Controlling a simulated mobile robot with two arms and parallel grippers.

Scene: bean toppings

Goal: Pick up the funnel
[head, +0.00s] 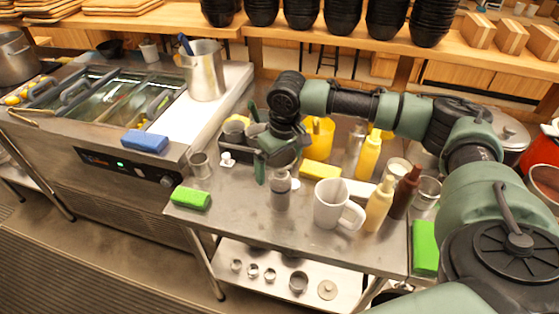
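I cannot make out a clear funnel shape in the head view. My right arm reaches in from the right, and my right gripper (271,170) points down over the steel table (250,218). One dark green finger shows at its left; the other is hard to make out, so its opening is unclear. A grey metal shaker-like container (280,193) stands just below and right of it; I cannot tell whether they touch. A yellow container (318,139) stands behind the gripper, partly hidden by my arm. My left gripper is out of view.
A white mug (332,204), pale yellow bottle (378,206), brown bottle (404,194) and yellow bottle (369,157) crowd the right. A yellow sponge (320,171) lies behind. A metal cup (200,166) and green sponge (190,198) sit left.

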